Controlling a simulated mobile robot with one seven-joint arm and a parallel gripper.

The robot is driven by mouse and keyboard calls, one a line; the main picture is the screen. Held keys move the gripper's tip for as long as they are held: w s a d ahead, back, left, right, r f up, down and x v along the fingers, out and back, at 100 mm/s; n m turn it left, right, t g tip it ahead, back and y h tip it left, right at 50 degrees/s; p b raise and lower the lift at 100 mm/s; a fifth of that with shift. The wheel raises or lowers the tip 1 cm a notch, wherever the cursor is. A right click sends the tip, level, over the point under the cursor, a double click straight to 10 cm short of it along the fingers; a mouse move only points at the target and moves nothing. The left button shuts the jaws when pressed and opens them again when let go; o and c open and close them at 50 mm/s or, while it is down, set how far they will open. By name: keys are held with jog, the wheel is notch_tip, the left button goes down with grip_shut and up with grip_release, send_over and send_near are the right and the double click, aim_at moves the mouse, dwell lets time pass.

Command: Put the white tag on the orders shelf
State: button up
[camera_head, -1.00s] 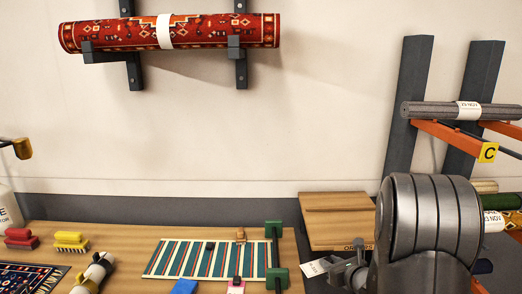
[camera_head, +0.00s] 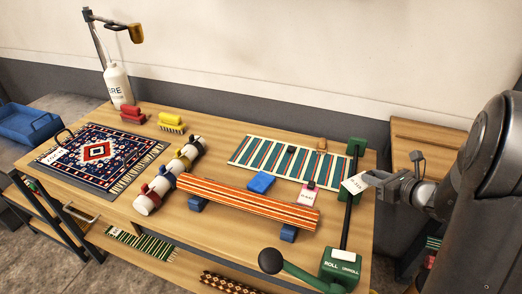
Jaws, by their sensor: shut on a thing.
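My gripper (camera_head: 371,179) is at the right of the view, shut on a white tag (camera_head: 355,184). The tag sticks out to the left of the jaws, tilted, with dark marks on it. It overlaps the right end of the workbench in the picture; I cannot tell its exact height above it. The wooden orders shelf (camera_head: 425,132) stands beyond my gripper, to the right of the bench. My arm covers part of its right side, and its lettering is not readable now.
A lamp (camera_head: 135,33) and white bottle (camera_head: 118,86) stand at the back left.

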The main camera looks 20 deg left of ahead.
jog(key=w+a+f+n+g+y, duration=0.1)
jog(key=w+a+n+g, duration=0.15)
jog(key=a, duration=0.65)
jog(key=w+a+n+g+y, duration=0.2)
jog(key=a+n+g, duration=0.1)
jog(key=a, duration=0.6)
jog(key=n+g, duration=0.3)
jog(key=g, duration=0.1)
send_over(228, 167)
jog(key=shift+t, duration=0.25)
notch_tip(228, 167, down, 6)
jog(key=shift+d+f, duration=0.15)
jog(key=shift+s+a+f, duration=0.1)
jog(key=shift+a+f, duration=0.1)
jog(key=shift+f, duration=1.85)
jog(key=shift+f, duration=0.15)
jog(key=o, duration=0.9)
jog(key=shift+o, duration=0.2)
